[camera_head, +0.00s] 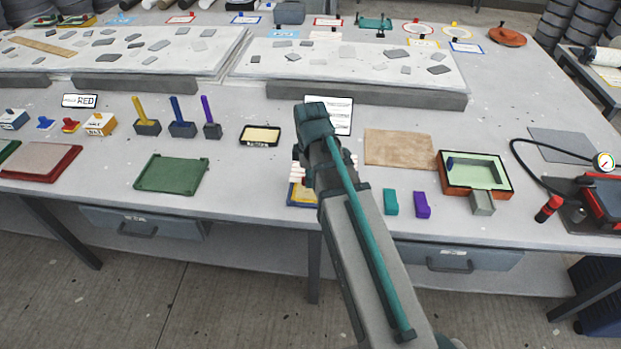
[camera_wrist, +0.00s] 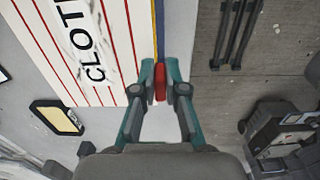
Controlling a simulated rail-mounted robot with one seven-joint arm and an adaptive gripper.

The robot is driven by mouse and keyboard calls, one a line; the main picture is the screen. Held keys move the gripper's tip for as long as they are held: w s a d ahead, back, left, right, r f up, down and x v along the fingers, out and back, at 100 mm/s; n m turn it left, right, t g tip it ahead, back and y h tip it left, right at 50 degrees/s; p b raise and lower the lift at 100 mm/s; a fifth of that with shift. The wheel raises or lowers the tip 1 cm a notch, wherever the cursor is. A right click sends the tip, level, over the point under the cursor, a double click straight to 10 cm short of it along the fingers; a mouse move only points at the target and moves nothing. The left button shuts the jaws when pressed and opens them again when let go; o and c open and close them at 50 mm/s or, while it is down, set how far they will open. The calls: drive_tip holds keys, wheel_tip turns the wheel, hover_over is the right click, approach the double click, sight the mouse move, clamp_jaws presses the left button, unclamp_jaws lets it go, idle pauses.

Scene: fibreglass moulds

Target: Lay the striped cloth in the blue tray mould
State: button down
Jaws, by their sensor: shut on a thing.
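The striped cloth is white with red stripes and the letters "CLOTH" and fills much of the left of the wrist view (camera_wrist: 105,25). In the head view only a sliver of it (camera_head: 296,165) shows behind my arm. My gripper (camera_wrist: 160,83) is shut on a small red piece at the cloth's right edge. A blue and yellow strip (camera_wrist: 159,25) runs along that edge, and a blue and yellow corner (camera_head: 298,194) shows beside my arm in the head view. I cannot tell whether this is the blue tray mould; my arm hides most of it.
A green tray (camera_head: 149,183) and a red tray (camera_head: 66,165) lie at the left front. A small black-framed tray (camera_head: 245,139) is left of the cloth. A brown sheet (camera_head: 400,147), teal and purple blocks, and an orange mould (camera_head: 455,188) stand right of my arm.

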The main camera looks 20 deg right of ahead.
drive_tip(key=shift+p, duration=0.3)
drive_tip(key=b, duration=0.3)
hover_over(311, 205)
drive_tip(key=shift+f, duration=3.45)
drive_tip(key=shift+f, duration=0.9)
drive_tip(key=c, duration=1.1)
unclamp_jaws()
drive_tip(key=shift+c, duration=0.2)
wheel_tip(311, 205, up, 12)
